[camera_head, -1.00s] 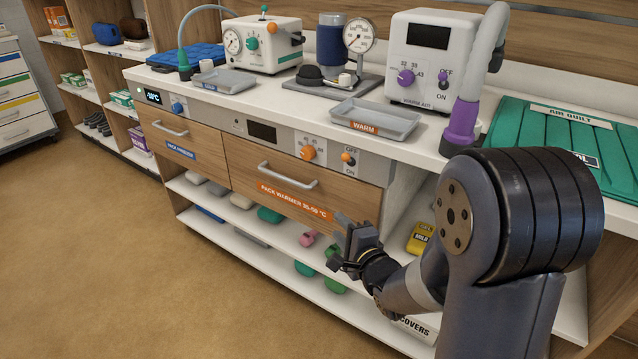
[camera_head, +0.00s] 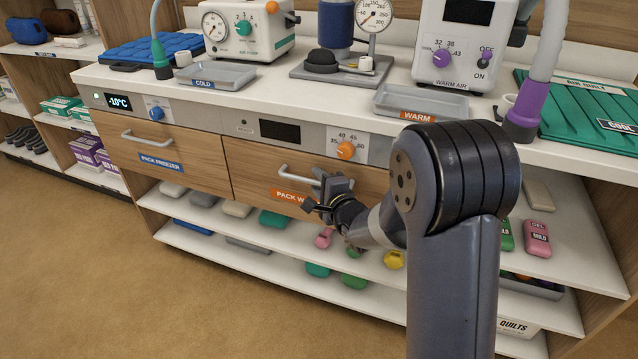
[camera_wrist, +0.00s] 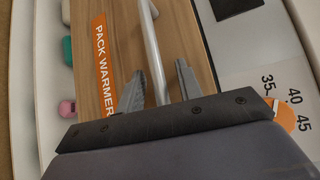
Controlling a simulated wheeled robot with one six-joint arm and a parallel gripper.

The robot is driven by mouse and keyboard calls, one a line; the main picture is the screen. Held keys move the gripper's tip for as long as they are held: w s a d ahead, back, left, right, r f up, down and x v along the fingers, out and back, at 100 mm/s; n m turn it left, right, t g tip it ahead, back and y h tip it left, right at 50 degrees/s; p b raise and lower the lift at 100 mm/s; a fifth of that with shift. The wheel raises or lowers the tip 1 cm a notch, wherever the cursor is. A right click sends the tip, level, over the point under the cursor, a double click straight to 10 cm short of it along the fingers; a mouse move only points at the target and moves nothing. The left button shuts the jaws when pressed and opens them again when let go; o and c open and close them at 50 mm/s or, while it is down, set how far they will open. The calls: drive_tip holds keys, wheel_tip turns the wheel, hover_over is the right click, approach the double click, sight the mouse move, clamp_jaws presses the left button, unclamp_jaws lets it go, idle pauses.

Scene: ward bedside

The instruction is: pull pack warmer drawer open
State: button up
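The pack warmer drawer (camera_head: 258,182) is a wooden front with an orange label, flush with the cabinet face beside the pack freezer drawer. Its light grey bar handle (camera_head: 292,172) runs across the upper front. My gripper (camera_head: 325,186) is at the right part of this handle, partly covering the label. In the wrist view the handle (camera_wrist: 151,45) passes between the two parted fingers of my gripper (camera_wrist: 160,82). A gap shows on each side of the bar, so the fingers do not appear closed on it.
The orange dial (camera_head: 346,150) sits on the panel just above my gripper. The pack freezer drawer (camera_head: 190,158) is shut at the left. Open shelves with coloured packs (camera_head: 273,218) lie below. The floor (camera_head: 120,270) in front is clear.

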drive_tip(key=shift+c, duration=0.4)
clamp_jaws()
